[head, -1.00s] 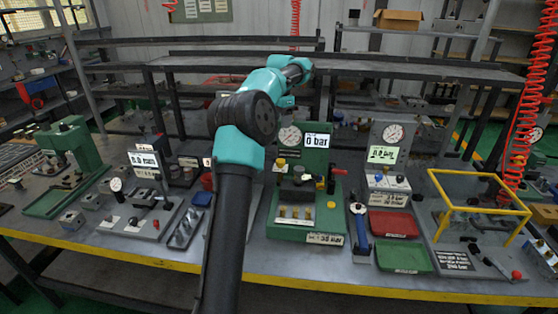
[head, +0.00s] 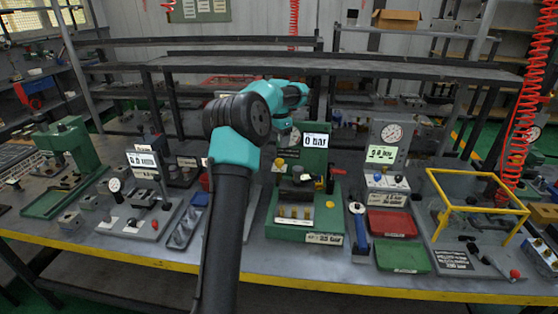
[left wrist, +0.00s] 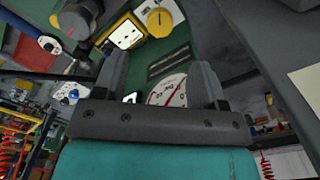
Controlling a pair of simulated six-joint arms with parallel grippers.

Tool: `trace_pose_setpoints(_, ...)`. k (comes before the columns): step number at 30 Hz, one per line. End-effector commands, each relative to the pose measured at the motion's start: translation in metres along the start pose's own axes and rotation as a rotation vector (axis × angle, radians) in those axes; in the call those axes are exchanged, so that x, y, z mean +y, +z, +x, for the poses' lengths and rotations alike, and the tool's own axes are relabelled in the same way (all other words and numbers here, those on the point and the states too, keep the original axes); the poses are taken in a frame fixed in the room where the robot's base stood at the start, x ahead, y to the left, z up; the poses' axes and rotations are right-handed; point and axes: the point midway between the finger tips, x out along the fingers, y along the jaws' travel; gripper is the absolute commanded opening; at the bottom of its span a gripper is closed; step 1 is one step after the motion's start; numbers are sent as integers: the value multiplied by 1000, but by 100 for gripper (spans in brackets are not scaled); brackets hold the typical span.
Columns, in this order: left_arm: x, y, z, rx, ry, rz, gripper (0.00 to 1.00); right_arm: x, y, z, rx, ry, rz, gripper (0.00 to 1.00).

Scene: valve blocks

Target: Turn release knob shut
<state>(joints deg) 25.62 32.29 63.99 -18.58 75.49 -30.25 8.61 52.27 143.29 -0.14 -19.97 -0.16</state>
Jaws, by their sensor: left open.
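The green valve station (head: 322,205) stands mid-bench with a display reading 0 bar (head: 316,141). A yellow knob (head: 279,164) sits on its upright panel, below a round gauge (head: 295,136) that my arm partly covers. I cannot tell which knob is the release knob. In the left wrist view, the yellow knob (left wrist: 160,19) lies beyond the fingertips, and the gauge (left wrist: 170,91) shows between the fingers. My left gripper (left wrist: 160,60) is open and empty, facing the panel and apart from the yellow knob. In the head view my wrist hangs in front of the panel's upper left.
A red lever (head: 338,171) sticks out at the station's right. A grey gauge station (head: 388,160), a red tray (head: 392,223), a green tray (head: 402,256) and a yellow frame (head: 478,208) stand to the right. A blue-handled tool (head: 359,235) lies beside the green base.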

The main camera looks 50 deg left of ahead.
Motion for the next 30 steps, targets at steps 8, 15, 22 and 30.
trace_pose_setpoints(8, 0, 0, 49, -2, 1, 1, 65, 0, 0, 0, 0, 0, 0, 43)
trace_pose_setpoints(15, 0, 0, 83, -1, 1, 1, 65, 0, 0, 0, 0, 0, 0, 43)
trace_pose_setpoints(22, 0, 0, 94, 1, 0, 1, 65, 0, 0, 0, 0, 0, 0, 43)
trace_pose_setpoints(30, 0, 0, 94, 1, 0, 1, 60, 0, 0, 0, 0, 0, 0, 43)
